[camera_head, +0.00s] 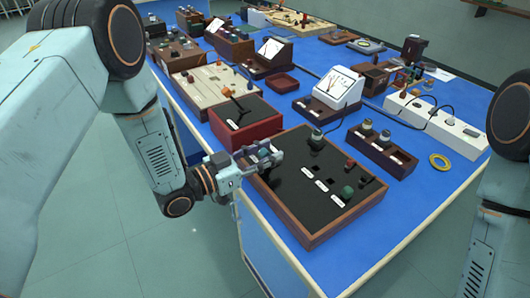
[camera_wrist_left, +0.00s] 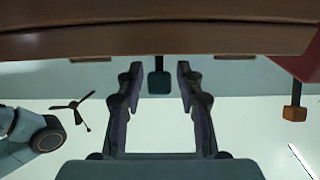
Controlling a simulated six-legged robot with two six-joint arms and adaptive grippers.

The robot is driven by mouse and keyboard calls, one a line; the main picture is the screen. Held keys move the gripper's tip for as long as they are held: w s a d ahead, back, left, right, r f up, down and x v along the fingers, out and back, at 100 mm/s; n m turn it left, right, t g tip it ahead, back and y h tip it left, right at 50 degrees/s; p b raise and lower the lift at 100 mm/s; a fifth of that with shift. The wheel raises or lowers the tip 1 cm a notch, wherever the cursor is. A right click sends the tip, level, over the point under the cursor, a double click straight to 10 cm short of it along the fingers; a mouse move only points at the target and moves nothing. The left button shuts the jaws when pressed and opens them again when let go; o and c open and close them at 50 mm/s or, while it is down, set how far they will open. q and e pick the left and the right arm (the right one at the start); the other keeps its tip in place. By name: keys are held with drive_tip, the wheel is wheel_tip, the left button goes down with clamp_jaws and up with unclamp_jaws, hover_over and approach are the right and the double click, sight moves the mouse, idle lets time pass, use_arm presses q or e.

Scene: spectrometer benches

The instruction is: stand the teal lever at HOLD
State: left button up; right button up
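The dark wood-framed panel (camera_head: 293,203) with a black top stands at the near edge of the blue bench. The teal lever (camera_wrist_left: 158,82) has a square teal knob on a dark stem. In the left wrist view it sits between the fingers of my left gripper (camera_wrist_left: 158,75), with a gap on both sides. In the head view my left gripper (camera_head: 270,157) is over the panel's left end, and its fingers largely hide the lever. The white labels (camera_head: 322,186) on the panel are too small to read, so I cannot tell which is HOLD. My right gripper is out of view.
A red box (camera_head: 240,137) with an orange-knobbed lever (camera_head: 227,92) stands close behind the panel. A green knob (camera_head: 347,193) and a red knob (camera_head: 351,163) are on the panel's right part. A white meter (camera_head: 333,92) and a yellow ring (camera_head: 439,161) are farther off.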

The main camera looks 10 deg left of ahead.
use_arm(q)
clamp_jaws()
drive_tip(key=shift+r+p, duration=0.25)
drive_tip(key=shift+p, duration=0.3)
drive_tip(key=g+y+p, duration=0.1)
drive_tip(key=p, duration=0.1)
drive_tip(key=d+g+y+p, duration=0.1)
drive_tip(key=p, duration=0.1)
drive_tip(key=shift+w+r, duration=0.25)
drive_tip(key=shift+w, duration=0.15)
drive_tip(key=p, duration=0.1)
drive_tip(key=g+y+p, duration=0.1)
drive_tip(key=shift+w+d+p, duration=0.25)
drive_tip(key=shift+d+p, duration=0.05)
drive_tip(key=shift+p, duration=0.05)
drive_tip(key=shift+w+d+f+g+y+p, duration=0.1)
drive_tip(key=shift+w+f+g+y+p, duration=0.1)
drive_tip(key=shift+g+y+p, duration=0.3)
drive_tip(key=shift+o, duration=1.2)
unclamp_jaws()
